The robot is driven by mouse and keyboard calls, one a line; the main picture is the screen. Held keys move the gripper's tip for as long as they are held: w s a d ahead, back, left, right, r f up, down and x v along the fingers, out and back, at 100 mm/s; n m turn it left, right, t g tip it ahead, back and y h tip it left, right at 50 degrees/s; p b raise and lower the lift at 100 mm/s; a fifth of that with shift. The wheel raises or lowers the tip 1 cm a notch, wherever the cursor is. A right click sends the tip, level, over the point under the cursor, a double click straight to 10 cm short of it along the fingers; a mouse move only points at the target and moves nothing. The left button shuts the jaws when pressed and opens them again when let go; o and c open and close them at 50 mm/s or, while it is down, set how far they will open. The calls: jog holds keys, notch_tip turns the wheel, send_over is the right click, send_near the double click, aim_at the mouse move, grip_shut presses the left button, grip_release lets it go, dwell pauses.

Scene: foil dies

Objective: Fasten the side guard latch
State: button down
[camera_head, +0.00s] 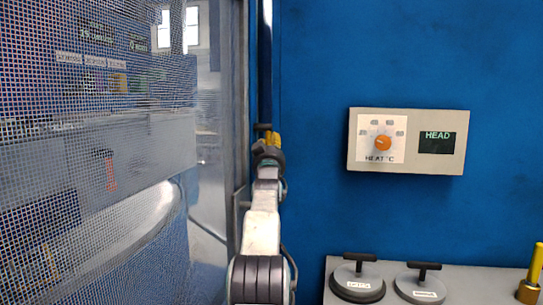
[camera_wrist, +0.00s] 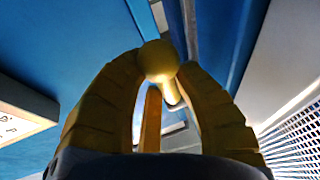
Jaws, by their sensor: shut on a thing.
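The side guard (camera_head: 110,130) is a mesh panel on the left in the head view, and its mesh also shows at the right of the wrist view (camera_wrist: 300,140). In the wrist view the latch knob (camera_wrist: 158,58) is a yellow ball with a short stem below it. In the head view my gripper (camera_head: 271,138) is at the guard's right edge, by the dark vertical post. My arm hides most of the latch there, so I cannot tell how it engages.
A control box (camera_head: 405,142) with an orange dial and a display reading HEAD is on the blue wall (camera_head: 400,50) at right. A grey bench (camera_head: 455,280) below holds two round handled dies (camera_head: 357,279) (camera_head: 420,284) and a yellow-handled tool (camera_head: 533,275).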

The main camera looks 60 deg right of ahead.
jog(key=shift+w+d+f+h+b, duration=0.1)
jog(key=shift+d+f+h+b, duration=0.1)
jog(key=shift+h+b, duration=0.15)
jog(key=shift+r, duration=0.15)
jog(key=c, duration=0.9)
grip_release()
jog(key=shift+r, duration=0.15)
